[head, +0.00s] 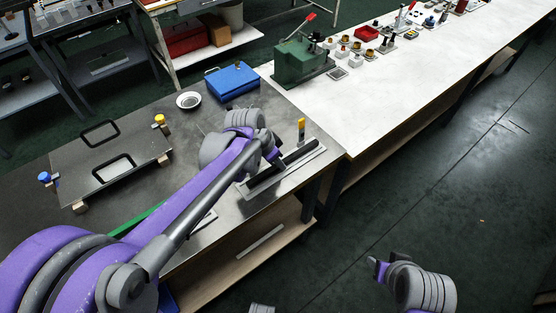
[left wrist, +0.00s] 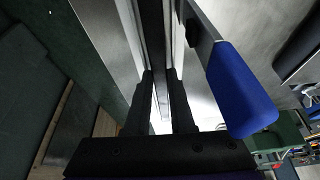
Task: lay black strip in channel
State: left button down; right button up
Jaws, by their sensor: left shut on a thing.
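My left gripper (head: 277,163) is over the front right of the dark metal table, beside a pale metal channel (head: 262,188). It is shut on a black strip (head: 299,153), which lies along the line of the channel. In the left wrist view the strip (left wrist: 154,35) runs away between the two dark fingers (left wrist: 163,98), with pale channel walls (left wrist: 129,25) on both sides. I cannot tell whether the strip is down in the channel or just above it. My right gripper (head: 377,269) hangs over the floor, away from the table; its jaws are too small to read.
A blue-handled tool (left wrist: 240,85) lies close right of the fingers. A yellow-topped upright piece (head: 301,127) stands behind the channel. A plate with two cutouts (head: 128,154), a bowl (head: 188,100) and a blue box (head: 232,82) are further back. A white table (head: 400,85) adjoins.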

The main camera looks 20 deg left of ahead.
pick_arm(q)
jog(key=c, duration=0.8)
grip_release()
jog(key=shift+r, duration=0.1)
jog(key=p+v, duration=0.2)
jog(key=v, duration=1.1)
jog(key=s+f+n+y, duration=0.1)
jog(key=s+f+n, duration=0.1)
jog(key=s, duration=0.3)
jog(key=s+a+f+n+t+y, duration=0.1)
jog(key=s+f+n, duration=0.2)
jog(key=s+f, duration=0.2)
jog(key=s+f+n+t, duration=0.1)
jog(key=s+f+n, duration=0.1)
jog(key=s, duration=0.5)
jog(key=shift+a+f+n+y, duration=0.15)
jog(key=shift+a+f+y, duration=0.05)
jog(key=shift+f, duration=0.2)
jog(key=shift+a+f+n+y, duration=0.15)
jog(key=shift+f+y, duration=0.05)
jog(key=shift+f, duration=0.2)
jog(key=shift+r, duration=0.1)
